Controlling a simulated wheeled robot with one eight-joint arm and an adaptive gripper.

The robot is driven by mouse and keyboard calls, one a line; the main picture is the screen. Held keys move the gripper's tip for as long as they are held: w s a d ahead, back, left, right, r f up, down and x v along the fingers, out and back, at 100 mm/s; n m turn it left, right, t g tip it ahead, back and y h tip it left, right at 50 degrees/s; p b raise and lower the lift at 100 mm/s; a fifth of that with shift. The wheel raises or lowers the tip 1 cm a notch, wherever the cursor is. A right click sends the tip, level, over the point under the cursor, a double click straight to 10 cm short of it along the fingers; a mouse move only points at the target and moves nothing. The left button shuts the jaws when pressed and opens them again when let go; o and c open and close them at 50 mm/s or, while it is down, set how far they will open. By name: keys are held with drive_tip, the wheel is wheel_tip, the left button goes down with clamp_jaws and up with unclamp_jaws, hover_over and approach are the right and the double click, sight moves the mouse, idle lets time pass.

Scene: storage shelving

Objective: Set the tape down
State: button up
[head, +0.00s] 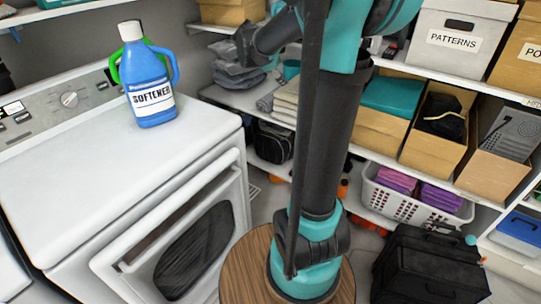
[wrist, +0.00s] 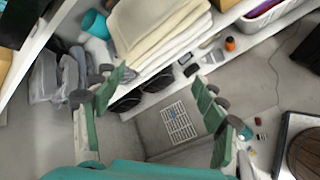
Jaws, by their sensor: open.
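I cannot make out the tape for certain in either view. My gripper (wrist: 160,92) is open in the wrist view, its green-padded fingers spread wide with nothing held between them. Through the gap I see the grey floor and a white vent grille (wrist: 180,122) with a small blue mark or thing on it, too small to identify. In the head view my arm covers the middle of the scene.
A white shelf holds folded cream cloths (wrist: 155,35), a teal container (wrist: 94,23) and bagged grey items (wrist: 45,80). A blue softener bottle (head: 150,90) stands on the white appliance (head: 100,165). A black case (head: 425,265) and a round wooden top (head: 245,275) stand low.

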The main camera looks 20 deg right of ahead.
drive_tip(key=s+a+f+m+y, duration=0.2)
drive_tip(key=s+a+f+m, duration=0.2)
drive_tip(key=s+f, duration=0.3)
drive_tip(key=s+a+f+m+g+y, duration=0.1)
drive_tip(key=s+a+f+m+y, duration=0.2)
drive_tip(key=s, duration=1)
drive_tip(key=s+a+f+m+g+y, duration=0.1)
drive_tip(key=s+a+f+m, duration=0.5)
drive_tip(key=f, duration=0.6)
drive_tip(key=s+m+y, duration=0.1)
drive_tip(key=s+m, duration=0.1)
drive_tip(key=s, duration=0.1)
drive_tip(key=shift+s+f+m, duration=0.3)
drive_tip(key=shift+s+m, duration=0.1)
